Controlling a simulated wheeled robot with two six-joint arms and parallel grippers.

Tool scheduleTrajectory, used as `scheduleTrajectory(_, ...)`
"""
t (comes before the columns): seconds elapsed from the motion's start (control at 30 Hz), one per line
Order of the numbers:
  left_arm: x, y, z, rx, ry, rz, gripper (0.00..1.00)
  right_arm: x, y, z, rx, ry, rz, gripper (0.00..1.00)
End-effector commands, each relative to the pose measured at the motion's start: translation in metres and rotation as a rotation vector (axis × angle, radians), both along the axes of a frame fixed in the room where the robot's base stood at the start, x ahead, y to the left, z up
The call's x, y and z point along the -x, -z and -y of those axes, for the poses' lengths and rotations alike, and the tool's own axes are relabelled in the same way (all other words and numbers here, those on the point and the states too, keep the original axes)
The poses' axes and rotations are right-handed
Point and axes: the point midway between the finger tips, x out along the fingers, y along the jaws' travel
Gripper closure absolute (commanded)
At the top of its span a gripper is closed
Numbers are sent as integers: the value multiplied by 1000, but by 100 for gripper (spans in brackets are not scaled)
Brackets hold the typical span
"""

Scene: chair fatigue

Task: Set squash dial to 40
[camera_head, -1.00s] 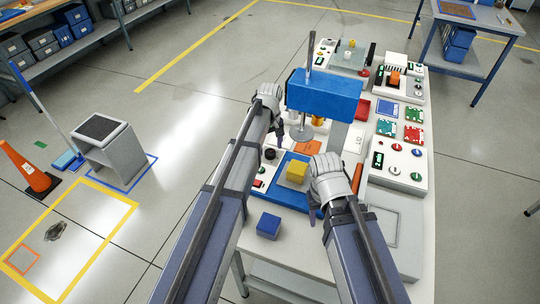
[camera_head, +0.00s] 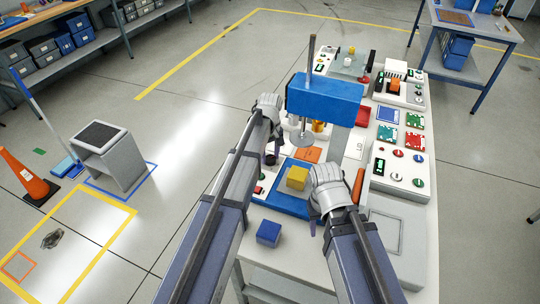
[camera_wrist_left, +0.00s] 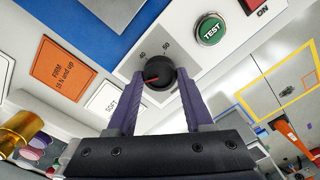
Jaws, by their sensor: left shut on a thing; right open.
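The squash dial (camera_wrist_left: 160,72) is a round black knob with a red pointer, on a white panel in the left wrist view. The labels 40 and 50 show beside its far side. The red pointer points left and slightly down in that view, below the 40 label. My left gripper (camera_wrist_left: 162,80) has its two purple fingers on either side of the knob and is shut on it. In the head view my left gripper (camera_head: 272,140) is low over the panel. My right gripper (camera_head: 314,214) is open and empty near the table's front.
A green TEST button (camera_wrist_left: 210,29) sits beside the dial. A yellow block (camera_head: 297,178) lies on a blue-edged pad (camera_head: 285,200). A blue block (camera_head: 268,233) is at the near table edge. The blue press head (camera_head: 325,98) stands behind. Control boxes line the right.

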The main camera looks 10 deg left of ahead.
Motion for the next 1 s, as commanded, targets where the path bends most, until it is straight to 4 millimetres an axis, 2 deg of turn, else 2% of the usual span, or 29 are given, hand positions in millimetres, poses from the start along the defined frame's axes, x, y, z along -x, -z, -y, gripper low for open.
scheduleTrajectory(0.03,0,0,0,-1,0,-1,84,0,0,0,0,0,0,50)
scheduleTrajectory(0.2,0,0,0,-1,0,-1,100,0,0,0,0,0,0,50)
scheduleTrajectory(0.57,0,0,0,-1,68,-1,100,0,0,0,0,0,0,50)
scheduleTrajectory(1.0,0,0,1,0,438,-1,100,0,0,0,0,0,0,50)
